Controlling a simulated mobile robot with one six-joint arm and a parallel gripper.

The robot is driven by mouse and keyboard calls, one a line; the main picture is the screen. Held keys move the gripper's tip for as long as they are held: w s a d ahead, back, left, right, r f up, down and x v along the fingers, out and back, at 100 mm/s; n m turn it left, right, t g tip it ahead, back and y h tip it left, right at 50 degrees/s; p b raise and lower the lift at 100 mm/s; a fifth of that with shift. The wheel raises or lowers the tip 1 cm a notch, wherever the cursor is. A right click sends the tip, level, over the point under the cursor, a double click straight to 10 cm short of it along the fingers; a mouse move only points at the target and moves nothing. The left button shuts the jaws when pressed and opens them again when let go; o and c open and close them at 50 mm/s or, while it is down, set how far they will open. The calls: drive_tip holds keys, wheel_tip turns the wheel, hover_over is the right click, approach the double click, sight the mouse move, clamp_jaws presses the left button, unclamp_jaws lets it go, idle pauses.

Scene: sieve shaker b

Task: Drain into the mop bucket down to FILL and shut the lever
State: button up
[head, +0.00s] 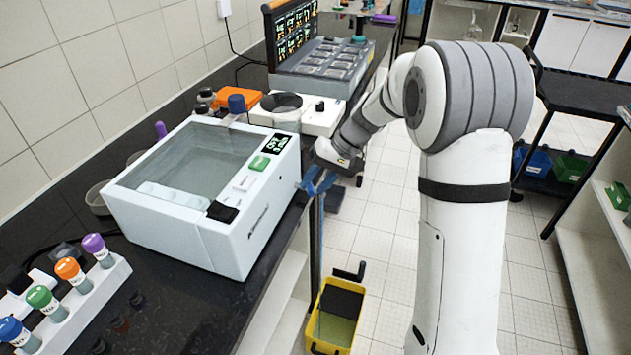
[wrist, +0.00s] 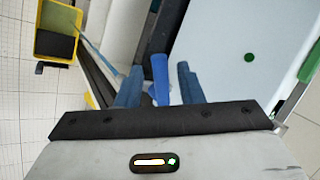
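The white water bath (head: 225,235) with a clear lid stands on the dark bench. Its display (head: 275,143) and green button (head: 259,163) face up; the FILL mark is too small to read. My gripper (head: 318,182) is at its right side. In the wrist view, a blue lever (wrist: 160,78) stands between the two blue fingers of my gripper (wrist: 158,88), with gaps on both sides. A thin blue strand, hose or water, runs down toward the yellow mop bucket (head: 312,335) on the floor. The bucket also shows in the wrist view (wrist: 42,54).
A sample rack (head: 75,310) with coloured caps is at the front left. A white device (head: 318,118) and an instrument with a screen (head: 292,40) stand behind the bath. A black cart (head: 580,92) is at the right.

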drive_tip(key=shift+o, duration=0.2)
drive_tip(key=v, duration=0.7)
drive_tip(key=shift+d+r, duration=0.25)
drive_tip(key=shift+r, duration=0.1)
